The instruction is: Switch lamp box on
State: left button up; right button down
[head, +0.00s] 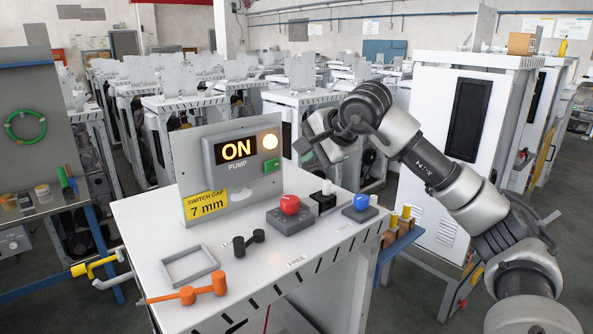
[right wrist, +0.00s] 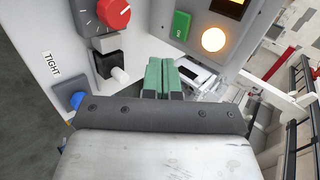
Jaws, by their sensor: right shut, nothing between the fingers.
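The lamp box (head: 243,164) is a grey box on an upright panel, marked PUMP. Its display (head: 236,150) reads ON in lit letters and its round lamp (head: 270,142) glows. A green button (head: 270,166) is beneath the lamp. In the right wrist view the lamp (right wrist: 213,39) and green button (right wrist: 181,24) show beyond my fingers. My right gripper (head: 303,149) is to the right of the box, apart from it in the head view. Its green fingertips (right wrist: 163,78) are together and empty. My left gripper is not in view.
The white bench holds a red knob (head: 290,205), a black switch with white lever (head: 325,198), a blue button (head: 361,202), a black lever (head: 249,242), an orange lever (head: 187,294) and a grey frame (head: 189,265). Yellow sign (head: 206,206) reads SWITCH GAP 7 mm.

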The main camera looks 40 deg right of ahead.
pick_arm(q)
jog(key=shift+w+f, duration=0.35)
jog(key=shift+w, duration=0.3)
pick_arm(e)
jog(key=v, duration=0.3)
jog(key=shift+r, duration=0.15)
jog(key=shift+s, duration=0.1)
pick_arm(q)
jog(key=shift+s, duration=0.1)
